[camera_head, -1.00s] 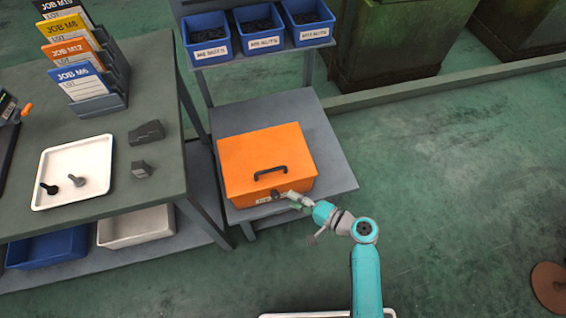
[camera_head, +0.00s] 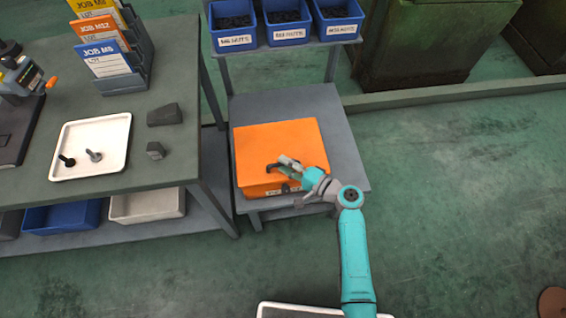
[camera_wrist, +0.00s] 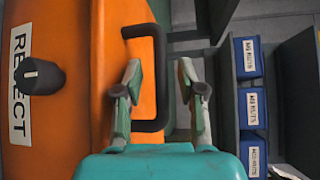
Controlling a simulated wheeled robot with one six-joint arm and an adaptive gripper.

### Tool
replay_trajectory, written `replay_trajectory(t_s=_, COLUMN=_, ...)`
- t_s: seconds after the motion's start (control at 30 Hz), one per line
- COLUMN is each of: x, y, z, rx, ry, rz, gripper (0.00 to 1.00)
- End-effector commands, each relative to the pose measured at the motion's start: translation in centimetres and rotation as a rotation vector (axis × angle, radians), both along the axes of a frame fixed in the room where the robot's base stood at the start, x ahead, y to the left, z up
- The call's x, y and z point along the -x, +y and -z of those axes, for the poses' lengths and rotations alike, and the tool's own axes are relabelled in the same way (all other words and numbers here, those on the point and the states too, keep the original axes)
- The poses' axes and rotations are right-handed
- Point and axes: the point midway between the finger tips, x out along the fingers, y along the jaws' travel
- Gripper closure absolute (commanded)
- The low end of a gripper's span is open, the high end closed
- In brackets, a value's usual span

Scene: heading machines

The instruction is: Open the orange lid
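The orange box (camera_head: 250,178) stands on the grey side table, and its orange lid (camera_head: 285,137) looks shut. A black handle (camera_head: 274,168) is on the lid and is partly covered by my gripper in the head view. My gripper (camera_head: 284,163) is over the front part of the lid at the handle. In the wrist view my gripper (camera_wrist: 159,75) is open, and the outer bar of the black handle (camera_wrist: 161,95) shows between its two fingers. I cannot tell whether they touch it. The box front (camera_wrist: 45,140) bears a REJECT label and a dark knob (camera_wrist: 42,76).
Several blue bins (camera_head: 284,37) with dark parts stand on a shelf behind the box. A workbench (camera_head: 187,150) on the left holds a white tray (camera_head: 112,128), dark blocks and job cards. Open floor (camera_head: 460,200) lies to the right.

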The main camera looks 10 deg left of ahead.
Motion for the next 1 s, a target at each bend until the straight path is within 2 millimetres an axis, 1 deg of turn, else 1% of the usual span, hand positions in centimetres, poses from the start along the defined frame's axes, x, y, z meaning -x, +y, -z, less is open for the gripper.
replay_trajectory(t_s=0.03, x=-0.23, y=0.47, z=0.02, rx=0.0, ry=-0.001, rz=-0.002, gripper=0.61)
replay_trajectory(t_s=0.2, x=-0.56, y=1.1, z=0.14, rx=0.0, ry=0.0, rz=0.0, gripper=0.61)
replay_trajectory(t_s=0.47, x=-0.6, y=1.13, z=0.15, rx=0.0, ry=0.0, rz=0.0, gripper=0.61)
replay_trajectory(t_s=0.5, x=-0.6, y=1.12, z=0.15, rx=0.0, ry=0.0, rz=0.0, gripper=0.71)
replay_trajectory(t_s=0.57, x=-0.6, y=1.12, z=0.15, rx=0.0, ry=0.0, rz=0.0, gripper=0.86)
replay_trajectory(t_s=0.6, x=-0.59, y=1.11, z=0.15, rx=0.0, ry=0.0, rz=0.0, gripper=0.96)
replay_trajectory(t_s=0.63, x=-0.59, y=1.11, z=0.15, rx=0.0, ry=0.0, rz=0.0, gripper=1.0)
replay_trajectory(t_s=1.0, x=-0.63, y=1.12, z=-0.01, rx=0.002, ry=0.007, rz=0.0, gripper=1.0)
